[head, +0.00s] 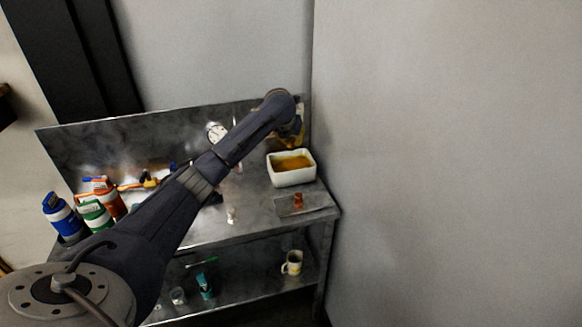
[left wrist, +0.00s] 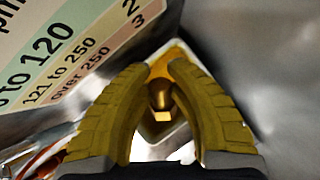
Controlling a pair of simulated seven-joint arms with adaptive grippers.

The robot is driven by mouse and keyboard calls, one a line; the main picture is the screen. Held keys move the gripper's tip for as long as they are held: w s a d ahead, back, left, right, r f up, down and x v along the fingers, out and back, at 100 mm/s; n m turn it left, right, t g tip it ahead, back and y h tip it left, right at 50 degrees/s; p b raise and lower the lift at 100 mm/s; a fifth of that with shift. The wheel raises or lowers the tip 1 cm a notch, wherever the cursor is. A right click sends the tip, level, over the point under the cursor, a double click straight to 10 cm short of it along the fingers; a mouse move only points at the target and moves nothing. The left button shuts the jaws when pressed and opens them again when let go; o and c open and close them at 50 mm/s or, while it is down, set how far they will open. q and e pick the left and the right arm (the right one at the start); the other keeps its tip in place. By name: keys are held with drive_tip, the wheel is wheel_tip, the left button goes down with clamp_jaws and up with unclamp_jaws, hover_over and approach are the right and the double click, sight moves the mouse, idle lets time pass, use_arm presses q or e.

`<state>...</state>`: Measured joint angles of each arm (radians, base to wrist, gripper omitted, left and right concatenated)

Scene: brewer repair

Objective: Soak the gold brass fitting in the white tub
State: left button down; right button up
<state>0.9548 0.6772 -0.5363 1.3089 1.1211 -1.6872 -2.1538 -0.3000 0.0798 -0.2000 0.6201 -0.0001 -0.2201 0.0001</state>
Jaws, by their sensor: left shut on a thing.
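The white tub (head: 293,180) stands at the right end of the metal bench in the head view, with amber liquid inside. My left arm reaches across the bench, and my left gripper (head: 292,138) is near the back wall, behind the tub in the picture; the arm partly hides it. In the left wrist view the yellow fingers of my left gripper (left wrist: 162,103) are shut on the gold brass fitting (left wrist: 161,95). An amber patch with a pale edge shows beyond the fitting. The fitting is hard to make out in the head view. My right gripper is not in view.
A small orange-brown piece (head: 298,200) sits on a flat plate in front of the tub. A round gauge (head: 215,132) is near the arm. Blue (head: 60,215), green and red bottles stand at left. A mug (head: 292,262) is on the lower shelf. A printed chart (left wrist: 62,52) shows close by.

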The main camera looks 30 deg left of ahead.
sight(292, 138)
use_arm(q)
drive_tip(key=shift+r, duration=0.1)
drive_tip(key=shift+r, duration=1.95)
drive_tip(key=shift+f, duration=0.15)
